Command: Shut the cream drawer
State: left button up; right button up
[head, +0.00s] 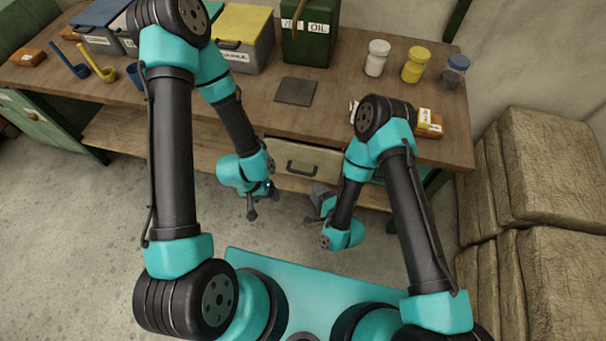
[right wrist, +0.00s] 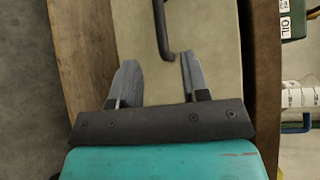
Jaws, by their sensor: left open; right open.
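The cream drawer (head: 325,161) sits under the workbench's front edge, with a dark bar handle (head: 302,168) on its front. I see its front but no inside, and cannot tell how far it stands out. My right gripper (head: 316,205) is open and empty, below and in front of the drawer's right part. In the right wrist view, the cream front (right wrist: 215,70) fills the middle and the handle (right wrist: 162,32) is just beyond the open fingers (right wrist: 158,75). My left gripper (head: 263,205) is open and empty, in front of the drawer's left side.
The wooden workbench (head: 335,104) carries several bins, a green oil can (head: 310,40), jars and a grey plate (head: 296,91). A lower shelf (head: 150,143) runs beneath. Stacked sacks (head: 553,170) stand at the right. The floor at the left is clear.

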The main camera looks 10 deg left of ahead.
aim_at(303, 174)
jog(key=x, duration=0.9)
jog(key=shift+w+a, duration=0.2)
jog(key=shift+a, duration=0.05)
jog(key=shift+c, duration=0.2)
grip_shut()
